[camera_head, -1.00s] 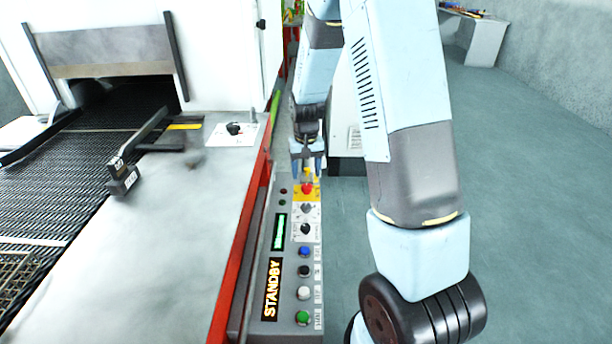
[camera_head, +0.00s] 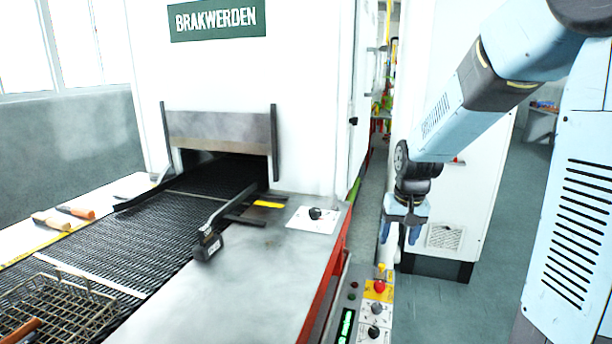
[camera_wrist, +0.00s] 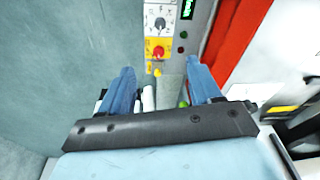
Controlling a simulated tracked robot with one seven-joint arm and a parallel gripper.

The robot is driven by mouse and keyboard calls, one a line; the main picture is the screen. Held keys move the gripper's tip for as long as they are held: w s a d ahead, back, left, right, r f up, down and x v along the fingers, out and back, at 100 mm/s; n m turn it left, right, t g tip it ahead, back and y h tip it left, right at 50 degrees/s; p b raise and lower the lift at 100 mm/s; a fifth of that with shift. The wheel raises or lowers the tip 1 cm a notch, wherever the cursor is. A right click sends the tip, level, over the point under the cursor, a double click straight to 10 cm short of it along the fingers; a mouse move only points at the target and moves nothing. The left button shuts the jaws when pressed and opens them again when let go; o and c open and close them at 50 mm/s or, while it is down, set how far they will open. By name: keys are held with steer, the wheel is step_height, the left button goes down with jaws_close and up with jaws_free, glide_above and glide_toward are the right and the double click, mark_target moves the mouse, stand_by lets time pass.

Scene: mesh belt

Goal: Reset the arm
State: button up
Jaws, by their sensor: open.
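My gripper (camera_head: 402,232) is open and empty in the head view, pointing down above the far end of the control panel (camera_head: 347,296). A red mushroom button (camera_head: 379,287) on a yellow plate sits below it, apart from the fingers. In the wrist view my gripper (camera_wrist: 160,88) shows two blue fingers spread apart with nothing between them. The red button (camera_wrist: 158,52) and a black knob (camera_wrist: 160,23) lie beyond the fingertips there. My arm reaches in from the upper right of the head view.
A white oven housing (camera_head: 290,80) stands over a black mesh belt (camera_head: 160,228). A wire basket (camera_head: 50,305) and wooden-handled tools (camera_head: 75,212) are at left. A red rail (camera_head: 325,290) edges the metal table (camera_head: 235,290). A white cabinet (camera_head: 470,210) stands behind my gripper.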

steer(key=s+r+t, duration=0.1)
steer(key=s+r, duration=0.6)
steer(key=s, duration=0.3)
steer(key=s+r+t, duration=0.2)
steer(key=s+r, duration=0.4)
steer(key=s, duration=0.5)
steer(key=shift+s+d+r+n+t, duration=0.3)
steer(key=shift+d+r+n, duration=0.05)
steer(key=shift+n, duration=0.05)
